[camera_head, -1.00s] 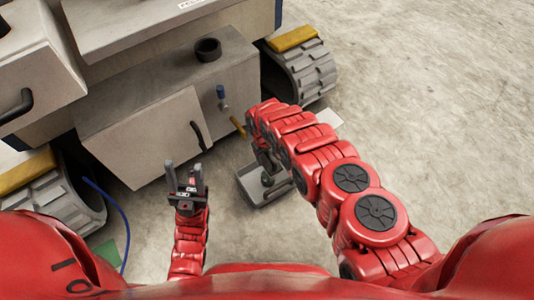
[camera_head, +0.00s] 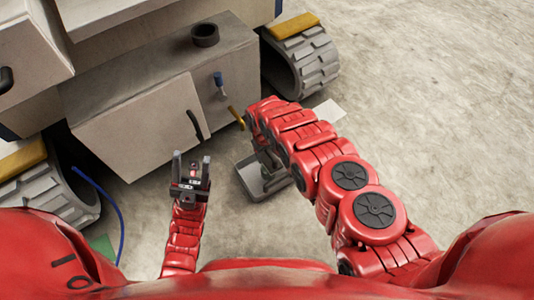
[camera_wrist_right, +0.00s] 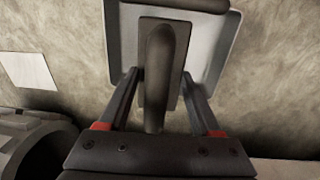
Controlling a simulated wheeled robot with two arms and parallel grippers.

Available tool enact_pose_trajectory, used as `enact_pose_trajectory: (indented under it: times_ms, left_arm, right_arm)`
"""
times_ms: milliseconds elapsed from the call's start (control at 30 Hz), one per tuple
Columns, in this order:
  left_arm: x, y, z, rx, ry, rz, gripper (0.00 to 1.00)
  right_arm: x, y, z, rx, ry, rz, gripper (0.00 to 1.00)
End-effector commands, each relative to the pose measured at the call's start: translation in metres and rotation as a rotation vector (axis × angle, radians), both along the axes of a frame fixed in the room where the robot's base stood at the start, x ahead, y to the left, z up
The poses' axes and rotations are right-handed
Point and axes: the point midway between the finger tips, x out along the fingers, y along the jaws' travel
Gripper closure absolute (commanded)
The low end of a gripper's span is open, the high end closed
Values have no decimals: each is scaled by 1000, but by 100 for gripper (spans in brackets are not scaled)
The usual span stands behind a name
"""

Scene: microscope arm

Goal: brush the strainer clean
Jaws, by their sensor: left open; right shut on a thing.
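My right gripper (camera_wrist_right: 160,76) is shut on a dark handled thing (camera_wrist_right: 158,72), which looks like a brush, with a rounded grip and a flat rectangular part. It is over a light grey tray (camera_wrist_right: 118,40) in the right wrist view; whether they touch I cannot tell. In the head view the tray (camera_head: 247,181) lies on the floor, partly behind my right arm, which mostly hides the right gripper. My left gripper (camera_head: 191,158) is open and empty, fingers up, left of the tray. I cannot make out a strainer for certain.
A grey machine (camera_head: 140,130) with a door handle (camera_head: 194,124) stands ahead. It has a black ring (camera_head: 205,35) on top, a blue-handled fitting (camera_head: 219,80) and a yellow rod (camera_head: 236,117). Tracked wheels (camera_head: 300,62) flank it. A blue cable (camera_head: 112,205) lies left. Right floor is clear.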

Motion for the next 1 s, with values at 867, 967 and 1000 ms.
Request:
enact_pose_trajectory:
  times_ms: [867,967,1000]
  left_arm:
    - [0,0,-5,0,0,0,50]
    - [0,0,-5,0,0,0,50]
    - [0,0,-4,0,0,0,50]
  right_arm:
    - [1,0,-7,0,-2,0,95]
    - [1,0,-6,1,-2,0,95]
    - [0,0,-6,1,-1,0,95]
